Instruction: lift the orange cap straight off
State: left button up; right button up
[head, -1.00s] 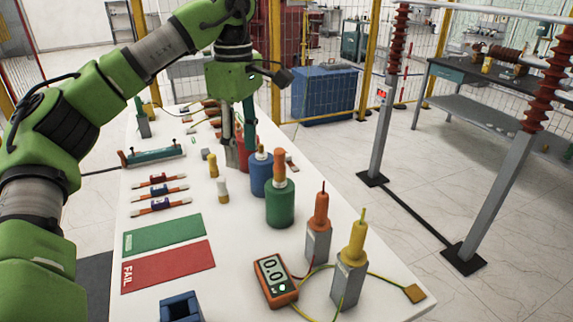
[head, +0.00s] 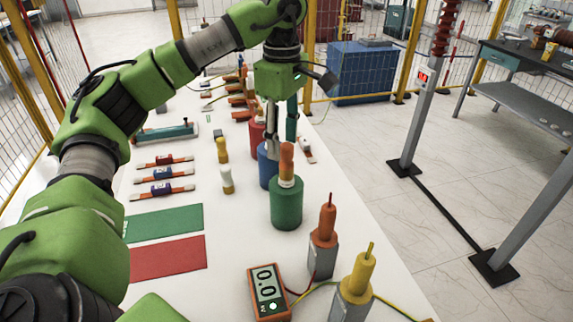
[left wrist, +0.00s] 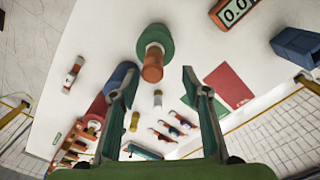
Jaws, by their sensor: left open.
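The orange cap (head: 286,158) stands upright on a white collar on top of a green cylinder (head: 286,205) on the white table. My left gripper (head: 281,133) points down just beyond the cap in the head view, over the blue cylinder (head: 266,172). In the left wrist view its two fingers (left wrist: 157,78) are spread wide with nothing between them. The cap lies ahead of the gap, apart from both fingers. My right gripper is out of view.
A red cylinder (head: 256,132) stands behind the blue one. Yellow (head: 222,150) and white (head: 227,180) small cylinders stand left of the green one. An orange meter (head: 268,291) and orange (head: 325,225) and yellow (head: 358,275) terminals stand nearer.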

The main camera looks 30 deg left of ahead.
aim_at(287, 164)
pick_arm(q)
jog(key=shift+w+f, duration=0.2)
jog(key=shift+f, duration=0.85)
jog(key=shift+w+d+f+p, duration=0.1)
jog(key=shift+f+p, duration=0.35)
jog(key=shift+f, duration=0.15)
jog(key=shift+w+d+f+p, duration=0.1)
jog(key=shift+f+p, duration=0.3)
jog(key=shift+f, duration=0.15)
notch_tip(287, 164, down, 2)
jog(key=shift+a+f+p, duration=0.1)
jog(key=shift+f+p, duration=0.15)
jog(key=shift+p, duration=0.05)
jog(key=shift+w+f, duration=0.1)
jog(key=shift+f, duration=0.25)
jog(key=c, duration=1.2)
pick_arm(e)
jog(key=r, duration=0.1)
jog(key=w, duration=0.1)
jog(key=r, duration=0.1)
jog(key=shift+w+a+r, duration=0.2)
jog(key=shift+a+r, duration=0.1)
